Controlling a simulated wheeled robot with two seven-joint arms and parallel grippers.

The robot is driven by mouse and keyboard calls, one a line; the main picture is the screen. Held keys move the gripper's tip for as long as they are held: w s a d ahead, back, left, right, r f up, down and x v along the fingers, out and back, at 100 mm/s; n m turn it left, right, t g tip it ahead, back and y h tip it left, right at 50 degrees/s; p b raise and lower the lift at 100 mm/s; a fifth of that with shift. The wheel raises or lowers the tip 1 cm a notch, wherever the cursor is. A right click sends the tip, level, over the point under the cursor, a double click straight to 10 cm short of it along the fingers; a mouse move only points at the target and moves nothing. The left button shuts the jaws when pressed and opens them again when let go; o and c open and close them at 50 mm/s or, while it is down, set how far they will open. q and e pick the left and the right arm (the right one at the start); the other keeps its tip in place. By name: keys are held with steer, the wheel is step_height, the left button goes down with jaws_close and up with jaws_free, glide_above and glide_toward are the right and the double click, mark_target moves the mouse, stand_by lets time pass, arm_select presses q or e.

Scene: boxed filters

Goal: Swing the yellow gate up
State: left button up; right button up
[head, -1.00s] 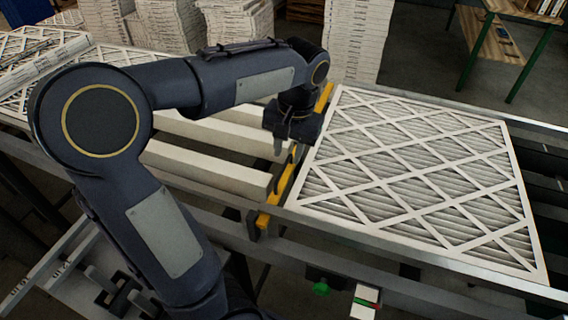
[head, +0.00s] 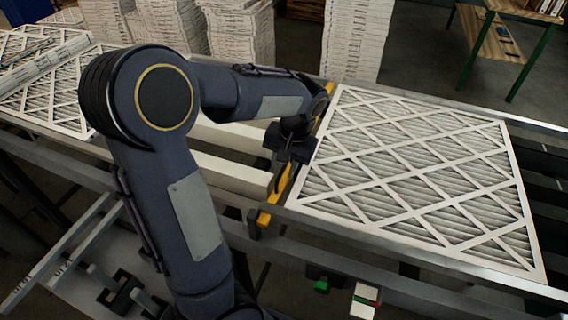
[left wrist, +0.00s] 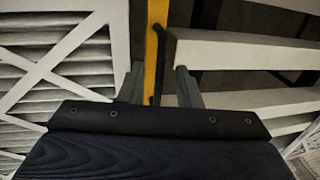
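The yellow gate (head: 264,217) is a narrow bar lying across the conveyor, between the white rollers and a large framed filter (head: 415,175). A dark handle shows along it in the left wrist view, where the gate (left wrist: 156,50) runs between my fingers. My left gripper (head: 279,180) points down over the middle of the gate. Its two fingers (left wrist: 159,85) are apart, one on each side of the yellow bar and dark handle; I cannot tell whether they touch it. The gripper and wrist hide part of the gate in the head view. My right gripper is not in view.
White rollers (head: 228,172) lie left of the gate. More filters (head: 50,85) lie at the far left, and stacked boxes (head: 357,40) stand behind the conveyor. A green button (head: 321,286) sits on the front side. A wooden-topped table (head: 497,45) stands at the back right.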

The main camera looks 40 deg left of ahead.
arm_select(q)
steer(key=shift+c, duration=0.4)
jaws_close()
